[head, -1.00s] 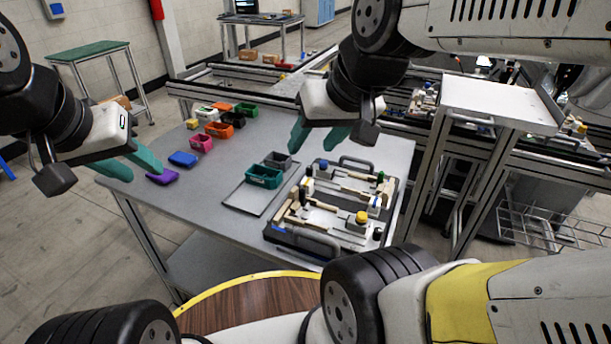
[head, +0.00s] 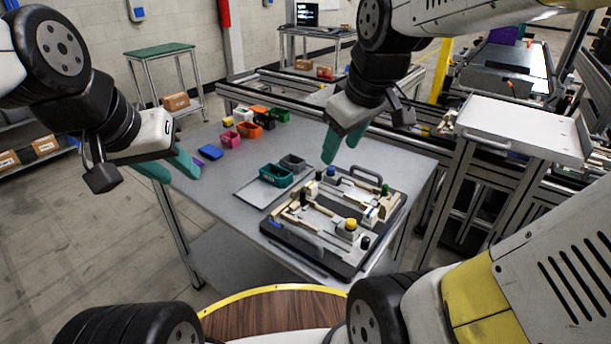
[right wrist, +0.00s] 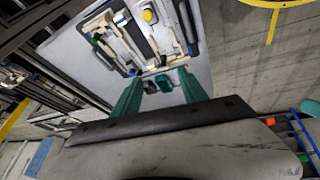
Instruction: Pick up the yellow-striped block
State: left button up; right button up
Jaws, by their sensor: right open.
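I cannot make out yellow stripes on any block. On the table, a dark pallet fixture (head: 300,251) holds several pale wooden parts and small colored pieces. One has a yellow top (head: 350,224), also in the right wrist view (right wrist: 148,15); stripes on it are too small to tell. My right gripper (head: 345,145) is open and empty, above the table by the fixture's far left corner. In the right wrist view its teal fingers (right wrist: 160,90) are spread, with the fixture beyond them. My left gripper (head: 170,168) is open and empty, over the table's left edge.
Blue (head: 210,152), pink (head: 231,140) and other small bins stand farther back. A white tray stand (head: 525,125) is at the right. The table's front left is clear.

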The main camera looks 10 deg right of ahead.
jog(key=w+f+n+g+h, duration=0.1)
jog(key=w+f+n+g, duration=0.1)
jog(key=w+f+n, duration=0.65)
jog(key=n+g+h, duration=0.1)
jog(key=n+g, duration=0.1)
jog(key=n, duration=0.9)
send_over(311, 184)
jog(key=s, duration=0.2)
jog(key=f, duration=0.7)
jog(key=shift+w+a, duration=0.15)
jog(key=shift+w, duration=0.1)
jog(key=shift+w+f+n, duration=0.25)
jog(key=shift+f+n, duration=0.1)
jog(key=shift+f, duration=0.25)
jog(key=f, duration=0.4)
jog(key=w+f, duration=0.1)
jog(key=f, duration=0.2)
jog(key=shift+d, duration=0.2)
grip_shut()
